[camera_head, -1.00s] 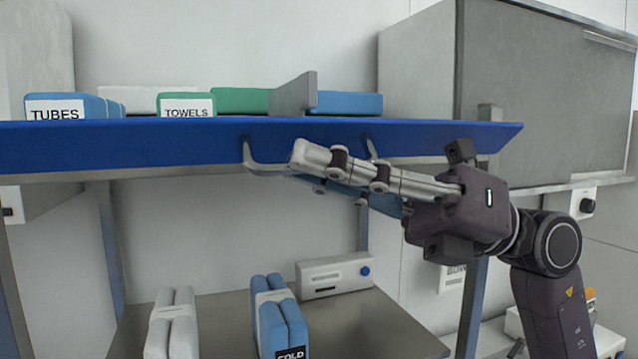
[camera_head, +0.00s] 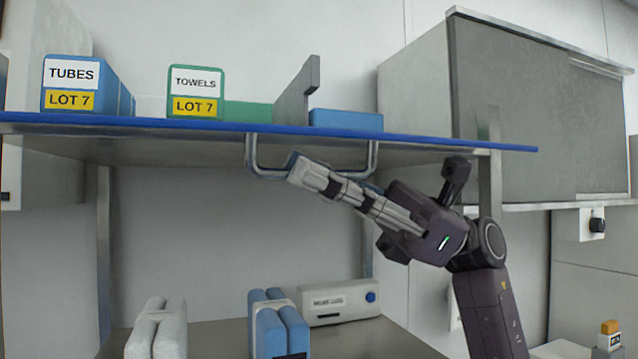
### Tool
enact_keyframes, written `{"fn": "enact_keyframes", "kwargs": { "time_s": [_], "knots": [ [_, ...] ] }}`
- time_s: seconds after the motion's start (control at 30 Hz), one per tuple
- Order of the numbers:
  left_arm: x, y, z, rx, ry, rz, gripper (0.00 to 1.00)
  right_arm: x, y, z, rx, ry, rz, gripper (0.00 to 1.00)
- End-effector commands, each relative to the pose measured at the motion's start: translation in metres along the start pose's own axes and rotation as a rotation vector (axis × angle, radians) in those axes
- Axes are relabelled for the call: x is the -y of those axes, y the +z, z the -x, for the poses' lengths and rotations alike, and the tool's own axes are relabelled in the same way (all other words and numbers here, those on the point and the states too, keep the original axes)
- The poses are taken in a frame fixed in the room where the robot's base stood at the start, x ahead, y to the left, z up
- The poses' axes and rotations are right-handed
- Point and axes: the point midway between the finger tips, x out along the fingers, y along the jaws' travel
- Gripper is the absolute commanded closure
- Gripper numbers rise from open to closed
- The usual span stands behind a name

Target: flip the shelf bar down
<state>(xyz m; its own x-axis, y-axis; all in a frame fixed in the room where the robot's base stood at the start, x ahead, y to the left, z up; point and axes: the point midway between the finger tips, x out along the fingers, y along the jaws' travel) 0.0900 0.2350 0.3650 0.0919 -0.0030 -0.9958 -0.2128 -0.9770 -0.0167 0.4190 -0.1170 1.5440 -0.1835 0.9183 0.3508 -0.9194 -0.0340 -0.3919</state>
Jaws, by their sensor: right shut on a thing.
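The shelf (camera_head: 430,143) has a blue front edge and a grey underside, and runs across the view. A U-shaped metal shelf bar (camera_head: 252,153) hangs below that edge, its two legs reaching up to it. My right gripper (camera_head: 303,173) comes in from the right and is shut on the lower crosspiece of the bar. Its fingers hide the middle of that crosspiece. My left gripper is not in view.
A blue TUBES box (camera_head: 85,84) and a green TOWELS box (camera_head: 195,92) stand on the shelf, both labels in full view. A grey cabinet (camera_head: 540,110) is at the right. Blue packs (camera_head: 268,325) and a small white device (camera_head: 338,306) stand on the counter below.

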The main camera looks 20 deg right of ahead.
Motion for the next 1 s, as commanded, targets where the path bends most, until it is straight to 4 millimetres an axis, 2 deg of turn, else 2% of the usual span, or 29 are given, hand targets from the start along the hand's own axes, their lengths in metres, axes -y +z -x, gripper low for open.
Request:
{"fn": "enact_keyframes", "kwargs": {
  "time_s": [0.27,0.7,1.0],
  "knots": [
    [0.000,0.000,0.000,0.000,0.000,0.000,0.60,0.009,-0.009,0.004,0.001,0.099,0.240,1.00],
    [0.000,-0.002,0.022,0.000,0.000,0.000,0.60,0.026,-0.020,0.008,-0.001,0.244,0.592,1.00],
    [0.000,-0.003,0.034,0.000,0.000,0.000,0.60,0.033,-0.024,0.010,0.000,0.301,0.736,1.00]
  ]
}}
